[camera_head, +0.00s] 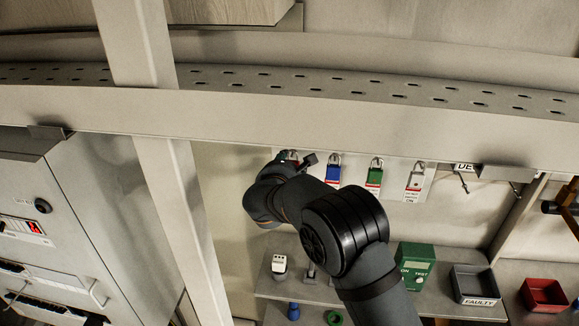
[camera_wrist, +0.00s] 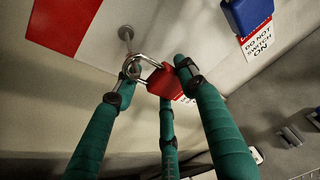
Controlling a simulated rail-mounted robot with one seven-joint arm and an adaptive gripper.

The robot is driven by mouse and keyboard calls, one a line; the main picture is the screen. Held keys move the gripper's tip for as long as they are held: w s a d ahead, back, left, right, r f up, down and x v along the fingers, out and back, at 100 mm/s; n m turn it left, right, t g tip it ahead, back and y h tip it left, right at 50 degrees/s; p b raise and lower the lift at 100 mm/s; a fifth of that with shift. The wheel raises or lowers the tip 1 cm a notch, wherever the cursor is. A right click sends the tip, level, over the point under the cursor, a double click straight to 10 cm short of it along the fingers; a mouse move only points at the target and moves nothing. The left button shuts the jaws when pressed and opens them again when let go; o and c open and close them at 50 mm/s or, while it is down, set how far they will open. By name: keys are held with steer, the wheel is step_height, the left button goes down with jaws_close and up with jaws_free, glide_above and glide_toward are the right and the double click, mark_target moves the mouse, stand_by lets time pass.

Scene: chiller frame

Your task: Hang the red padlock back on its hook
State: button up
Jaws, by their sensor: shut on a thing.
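The red padlock (camera_wrist: 163,82) is held between the teal fingers of my gripper (camera_wrist: 157,76) in the wrist view. Its body is tilted, and its silver shackle points left toward a metal peg hook (camera_wrist: 126,34) on the pale panel. The hook's lower end overlaps the shackle loop in this view. I cannot tell whether the shackle is around the hook or only in front of it. One fingertip is close beside the shackle and hook. In the head view my wrist hides most of the gripper and padlock, at the left end of the padlock row.
A blue padlock (camera_head: 333,169), a green padlock (camera_head: 375,174) and a white padlock (camera_head: 416,182) hang to the right with tags. A beam (camera_head: 300,120) runs above. Below, a shelf holds a green tester (camera_head: 414,264), a grey bin (camera_head: 474,284) and a red bin (camera_head: 544,295).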

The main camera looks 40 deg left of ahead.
steer(key=o, duration=1.4)
steer(key=v, duration=1.2)
steer(key=shift+r, duration=0.1)
